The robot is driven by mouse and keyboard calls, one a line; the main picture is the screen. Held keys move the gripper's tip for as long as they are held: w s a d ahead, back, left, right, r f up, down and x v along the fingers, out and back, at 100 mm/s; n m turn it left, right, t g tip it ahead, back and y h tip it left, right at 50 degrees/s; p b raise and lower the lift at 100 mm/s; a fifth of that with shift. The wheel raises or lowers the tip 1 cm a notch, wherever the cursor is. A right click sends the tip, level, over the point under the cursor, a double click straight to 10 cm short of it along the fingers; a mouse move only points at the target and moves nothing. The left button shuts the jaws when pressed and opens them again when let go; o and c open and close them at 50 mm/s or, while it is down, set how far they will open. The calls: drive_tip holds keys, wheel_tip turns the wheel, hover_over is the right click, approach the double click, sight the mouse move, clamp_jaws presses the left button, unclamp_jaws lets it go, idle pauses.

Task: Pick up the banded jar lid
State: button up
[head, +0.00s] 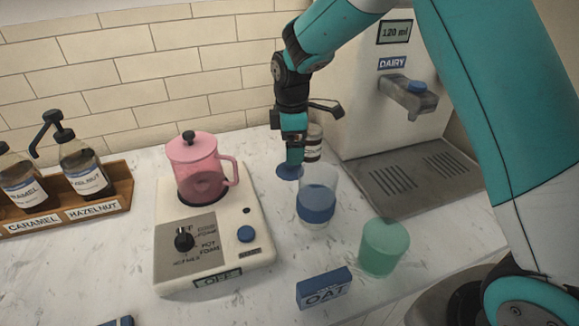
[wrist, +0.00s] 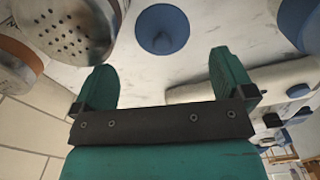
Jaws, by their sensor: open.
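The jar lid is a round blue disc with a small knob in its middle. In the wrist view the lid (wrist: 162,28) lies on the marble counter, ahead of the gap between my fingers. In the head view the lid (head: 289,172) shows just below my gripper (head: 294,156), partly hidden by it. My gripper (wrist: 162,78) is open and empty, with the lid beyond its fingertips. A clear open jar with a blue band (head: 317,204) stands just right of the lid; its blue part (wrist: 300,20) shows at the right of the wrist view.
A shaker with a perforated metal top (wrist: 68,28) stands close on the other side of the lid. The frother base (head: 212,240) with a pink pitcher (head: 196,168) is to the left. A green cup (head: 383,248), an OAT box (head: 323,289) and the dairy dispenser (head: 365,100) are to the right.

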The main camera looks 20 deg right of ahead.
sight(284, 171)
drive_tip(key=shift+s+a+f+p, duration=0.1)
drive_tip(key=shift+f+p, duration=0.3)
drive_tip(key=shift+f, duration=1.15)
drive_tip(key=shift+a+f+p, duration=0.1)
drive_tip(key=shift+f+p, duration=0.25)
drive_tip(key=shift+f, duration=1.15)
drive_tip(key=c, duration=0.9)
